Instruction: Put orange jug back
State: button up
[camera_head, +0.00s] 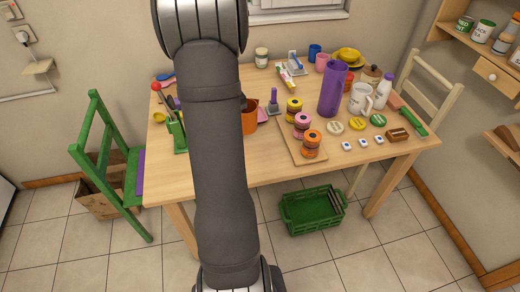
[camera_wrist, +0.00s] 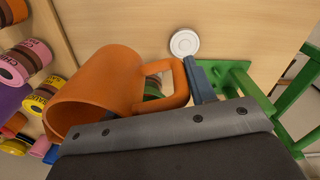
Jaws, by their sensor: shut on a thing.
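The orange jug (camera_wrist: 98,92) is in the wrist view, tilted on its side with its open mouth toward the lower left. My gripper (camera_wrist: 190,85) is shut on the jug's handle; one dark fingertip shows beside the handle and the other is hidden. In the head view the orange jug (camera_head: 249,117) shows at the right edge of my arm, over the table, and is partly hidden by it. My gripper is hidden behind my arm in the head view.
The wooden table (camera_head: 350,160) is crowded: a board with stacked coloured rolls (camera_head: 311,143), a purple cylinder (camera_head: 332,88), a white mug (camera_head: 360,98) and a green holder (camera_head: 177,133). A white disc (camera_wrist: 185,43) lies near the jug. A green crate (camera_head: 312,209) is on the floor.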

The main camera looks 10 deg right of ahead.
jog(key=shift+n, duration=0.4)
jog(key=d, duration=0.1)
jog(key=d+f, duration=0.1)
jog(key=d, duration=0.2)
jog(key=shift+s+d+f, duration=0.25)
jog(key=shift+s+f, duration=0.1)
jog(key=shift+f, duration=0.05)
jog(key=shift+d+f, duration=0.15)
jog(key=shift+f, duration=2.4)
jog(key=shift+d+f, duration=0.1)
jog(key=shift+f, duration=2.45)
jog(key=shift+f, duration=0.15)
jog(key=o, duration=1.4)
notch_tip(320, 180, up, 12)
jog(key=shift+s+a+r, duration=0.1)
jog(key=shift+s+r, duration=0.05)
jog(key=shift+r, duration=0.05)
jog(key=shift+f, duration=0.1)
